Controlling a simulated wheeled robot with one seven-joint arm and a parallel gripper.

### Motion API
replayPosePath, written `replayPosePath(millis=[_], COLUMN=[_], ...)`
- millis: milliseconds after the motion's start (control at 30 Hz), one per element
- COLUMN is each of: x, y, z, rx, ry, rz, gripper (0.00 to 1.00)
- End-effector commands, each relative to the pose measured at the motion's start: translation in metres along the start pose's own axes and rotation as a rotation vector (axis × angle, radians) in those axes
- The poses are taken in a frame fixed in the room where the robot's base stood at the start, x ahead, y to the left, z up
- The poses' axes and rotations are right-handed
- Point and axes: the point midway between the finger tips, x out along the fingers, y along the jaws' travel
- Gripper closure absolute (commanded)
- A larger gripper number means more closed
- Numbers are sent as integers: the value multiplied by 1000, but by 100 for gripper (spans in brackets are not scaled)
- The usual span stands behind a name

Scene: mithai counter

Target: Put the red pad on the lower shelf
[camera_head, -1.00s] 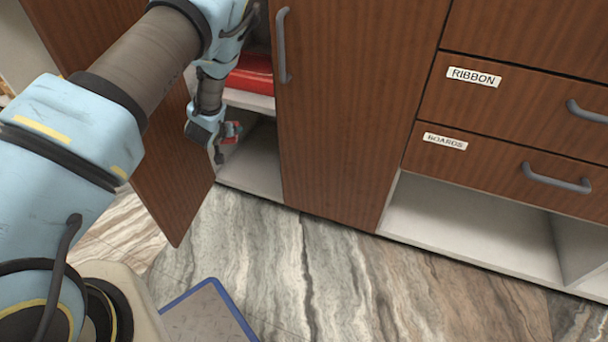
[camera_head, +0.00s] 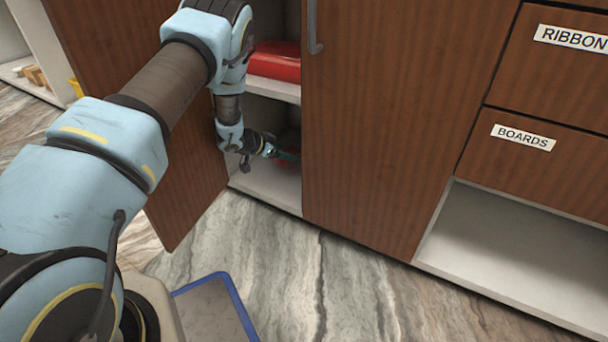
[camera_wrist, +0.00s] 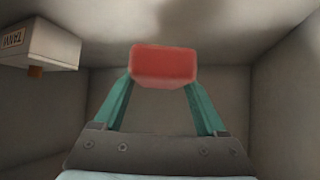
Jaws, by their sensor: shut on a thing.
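The red pad (camera_wrist: 163,66) is a small rounded block between the two green fingers of my gripper (camera_wrist: 162,85) in the wrist view. My gripper is shut on it. In the head view my gripper (camera_head: 286,154) reaches into the lower compartment of the open cabinet, and the pad there is mostly hidden in shade. The lower shelf (camera_head: 268,185) is a pale board under the gripper. In the wrist view the pad appears held up inside the compartment; whether it touches the shelf I cannot tell.
A red object (camera_head: 275,64) lies on the upper shelf (camera_head: 272,90). A closed door (camera_head: 385,120) borders the opening on the right, and an open door (camera_head: 185,190) stands at left. A white labelled box (camera_wrist: 42,45) is at left in the wrist view. A blue-edged tray (camera_head: 215,305) is below.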

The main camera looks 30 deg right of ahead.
Motion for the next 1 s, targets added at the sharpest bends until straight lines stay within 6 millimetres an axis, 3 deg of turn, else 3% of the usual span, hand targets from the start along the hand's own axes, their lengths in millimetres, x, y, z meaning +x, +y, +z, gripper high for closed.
replayPosePath(millis=[33,233,467,867,900,1000], x=[9,20,43,45,45,44], y=[1,0,1,0,0,0], z=[13,27,56,59,59,59], rx=[0,-1,-1,-1,-1,-1], ry=[-2,-1,-1,0,0,0], rz=[1,-2,0,-2,-2,-2], gripper=[90,90,90,90,21,10])
